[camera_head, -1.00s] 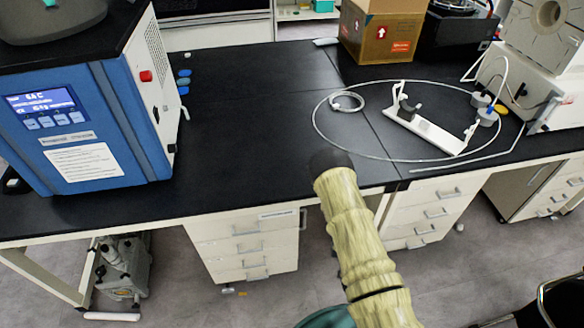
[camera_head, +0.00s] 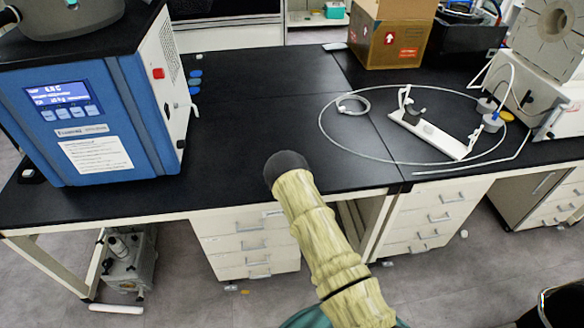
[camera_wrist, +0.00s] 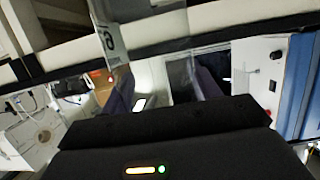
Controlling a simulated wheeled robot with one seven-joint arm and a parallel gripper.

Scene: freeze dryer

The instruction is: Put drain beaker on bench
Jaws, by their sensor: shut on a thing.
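The drain beaker (camera_wrist: 108,42) appears in the wrist view as a clear, see-through shape with a small dark marking, just beyond my gripper. My gripper (camera_wrist: 160,122) fills the lower part of that view as a black body with a lit indicator, and is shut on the beaker. Its fingertips are hard to make out. The bench (camera_head: 262,112) has a black top and white drawers below. In the head view my arm rises in front of the bench's front edge. The gripper and beaker cannot be made out there.
A blue machine with a display (camera_head: 95,125) stands at the bench's left. A white stand (camera_head: 432,135) and a loop of tubing (camera_head: 345,148) lie at the right. A cardboard box (camera_head: 385,35) is at the back. The middle of the bench top is clear.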

